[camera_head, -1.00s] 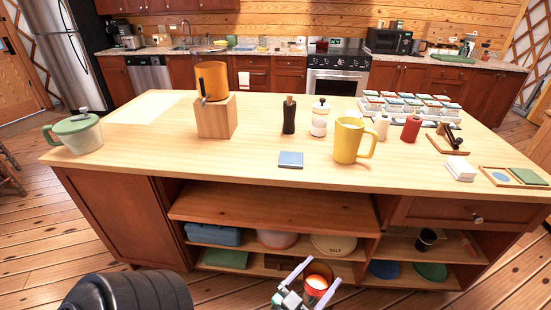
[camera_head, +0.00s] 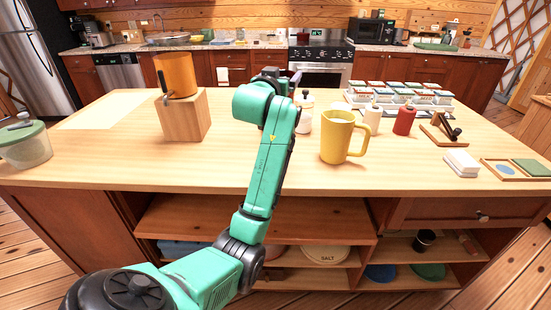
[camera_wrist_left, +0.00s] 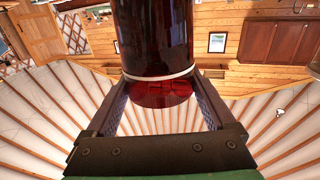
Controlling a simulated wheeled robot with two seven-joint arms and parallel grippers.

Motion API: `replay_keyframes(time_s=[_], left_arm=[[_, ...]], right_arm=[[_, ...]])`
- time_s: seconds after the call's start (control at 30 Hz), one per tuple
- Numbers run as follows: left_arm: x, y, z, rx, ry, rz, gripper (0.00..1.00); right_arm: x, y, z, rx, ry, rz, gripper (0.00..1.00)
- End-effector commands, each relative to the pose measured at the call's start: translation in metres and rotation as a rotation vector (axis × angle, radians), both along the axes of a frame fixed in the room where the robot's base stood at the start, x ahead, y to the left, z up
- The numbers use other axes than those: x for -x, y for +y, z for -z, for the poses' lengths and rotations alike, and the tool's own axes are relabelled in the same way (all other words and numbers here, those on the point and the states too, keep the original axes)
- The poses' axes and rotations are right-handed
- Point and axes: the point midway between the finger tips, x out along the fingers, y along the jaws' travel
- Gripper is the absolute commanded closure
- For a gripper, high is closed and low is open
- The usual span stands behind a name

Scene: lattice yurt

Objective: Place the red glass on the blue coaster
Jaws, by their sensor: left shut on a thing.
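A dark red glass (camera_wrist_left: 155,35) with a pale band fills the upper middle of the left wrist view. My left gripper (camera_wrist_left: 160,90) is shut on it, one finger on each side. In the head view my left arm reaches over the wooden island, and its wrist hides most of the gripper and the glass. A round blue piece (camera_head: 506,170) lies in a shallow tray at the island's right edge, apart from the gripper. It looks like a coaster, but I cannot be sure. A flat blue square seen earlier at mid-table is now hidden behind my arm. My right gripper is not in view.
A yellow pitcher (camera_head: 338,138) stands close right of my arm. White and red bottles (camera_head: 404,120), a label rack (camera_head: 400,98) and a white block (camera_head: 461,163) stand further right. A wooden block (camera_head: 184,117) with an orange cylinder and a lidded pot (camera_head: 26,148) are left.

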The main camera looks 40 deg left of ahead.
Motion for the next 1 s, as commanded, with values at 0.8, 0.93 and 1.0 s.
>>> replay_keyframes(time_s=[0.8,0.93,1.0], left_arm=[[0.016,0.022,0.148,-0.003,0.006,-0.075,1.0],[0.016,0.022,0.172,-0.002,0.004,-0.075,1.0],[0.016,0.022,0.176,-0.004,0.002,-0.075,1.0]], right_arm=[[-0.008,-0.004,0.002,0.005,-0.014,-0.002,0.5],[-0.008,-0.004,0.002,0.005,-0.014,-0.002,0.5],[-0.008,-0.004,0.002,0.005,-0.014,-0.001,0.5]])
